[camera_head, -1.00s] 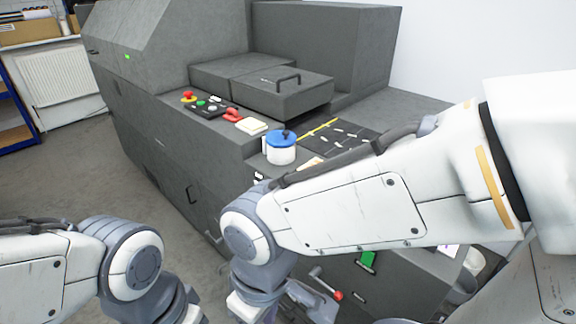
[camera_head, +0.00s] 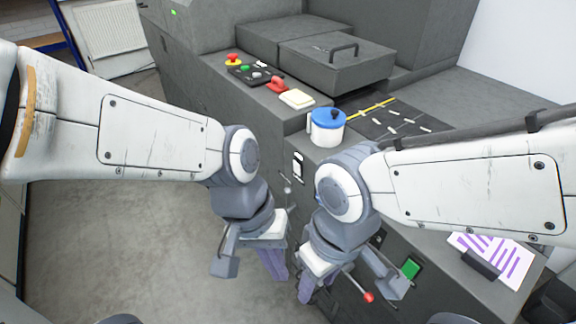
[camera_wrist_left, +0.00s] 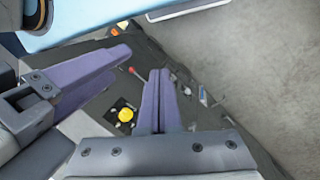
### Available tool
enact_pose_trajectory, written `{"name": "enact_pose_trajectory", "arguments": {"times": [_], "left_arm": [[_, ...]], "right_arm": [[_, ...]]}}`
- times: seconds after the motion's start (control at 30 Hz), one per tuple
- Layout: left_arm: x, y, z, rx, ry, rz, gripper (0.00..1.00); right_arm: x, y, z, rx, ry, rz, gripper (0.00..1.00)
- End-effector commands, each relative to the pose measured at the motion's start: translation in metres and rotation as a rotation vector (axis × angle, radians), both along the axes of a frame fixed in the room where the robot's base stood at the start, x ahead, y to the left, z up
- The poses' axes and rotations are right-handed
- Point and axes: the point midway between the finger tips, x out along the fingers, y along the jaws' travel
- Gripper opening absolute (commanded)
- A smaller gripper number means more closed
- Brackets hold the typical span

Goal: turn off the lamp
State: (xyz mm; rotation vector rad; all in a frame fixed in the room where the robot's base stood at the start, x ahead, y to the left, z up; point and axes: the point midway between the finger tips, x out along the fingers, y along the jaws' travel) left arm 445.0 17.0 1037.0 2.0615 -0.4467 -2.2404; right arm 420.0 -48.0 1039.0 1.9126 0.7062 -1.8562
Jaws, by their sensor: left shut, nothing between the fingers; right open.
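A bright yellow round knob or light (camera_wrist_left: 126,115) sits on a black plate in the left wrist view; I cannot tell whether it is the lamp. I do not see it in the head view, and no other lamp shows clearly. My left gripper (camera_head: 275,265) is shut and empty in front of the grey machine (camera_head: 215,118); its paired purple fingers (camera_wrist_left: 158,85) also show in the left wrist view. My right gripper (camera_head: 314,290) is open, beside it to the right, and appears at the left of the wrist view.
The machine top carries a button panel (camera_head: 250,74), a red handle (camera_head: 276,84), a cream block (camera_head: 297,98) and a blue-lidded jar (camera_head: 327,127). A red-tipped lever (camera_head: 368,297) sticks out low near my right gripper. Grey floor (camera_head: 120,240) at left is clear.

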Motion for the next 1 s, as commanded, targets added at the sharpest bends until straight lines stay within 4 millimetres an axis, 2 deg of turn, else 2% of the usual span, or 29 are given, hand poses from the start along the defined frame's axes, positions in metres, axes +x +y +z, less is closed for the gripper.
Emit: {"name": "enact_pose_trajectory", "arguments": {"times": [0.03, 0.13, 0.23, 0.3, 0.4, 0.5, 0.6, 0.67, 1.0], "left_arm": [[0.022, -0.009, -0.008, -0.049, 0.08, 0.213, 0.0], [0.076, -0.023, -0.017, -0.176, 0.248, 0.672, 0.0], [0.144, -0.018, -0.026, -0.317, 0.41, 1.118, 0.0], [0.19, -0.003, -0.034, -0.415, 0.514, 1.395, 0.0], [0.244, 0.028, -0.045, -0.544, 0.638, 1.712, 0.0], [0.278, 0.056, -0.053, -0.646, 0.725, 1.922, 0.0], [0.296, 0.074, -0.058, -0.706, 0.773, 2.034, 0.0], [0.301, 0.079, -0.059, -0.722, 0.788, 2.063, 0.0], [0.302, 0.078, -0.059, -0.725, 0.791, 2.068, 0.0]], "right_arm": [[0.0, 0.0, -0.006, 0.0, 0.0, 0.0, 0.5], [0.0, 0.0, -0.011, 0.0, 0.0, 0.0, 0.5], [0.0, 0.0, -0.016, 0.0, 0.0, 0.0, 0.5], [0.0, 0.0, -0.019, 0.0, 0.0, 0.0, 0.5], [0.0, 0.0, -0.022, 0.0, 0.0, 0.0, 0.5], [0.0, 0.0, -0.024, 0.0, 0.0, 0.0, 0.5], [0.0, 0.0, -0.025, 0.0, 0.0, 0.0, 0.5], [0.0, 0.0, -0.025, 0.0, 0.0, 0.0, 0.5], [0.0, 0.0, -0.024, 0.0, 0.0, 0.0, 0.5]]}}
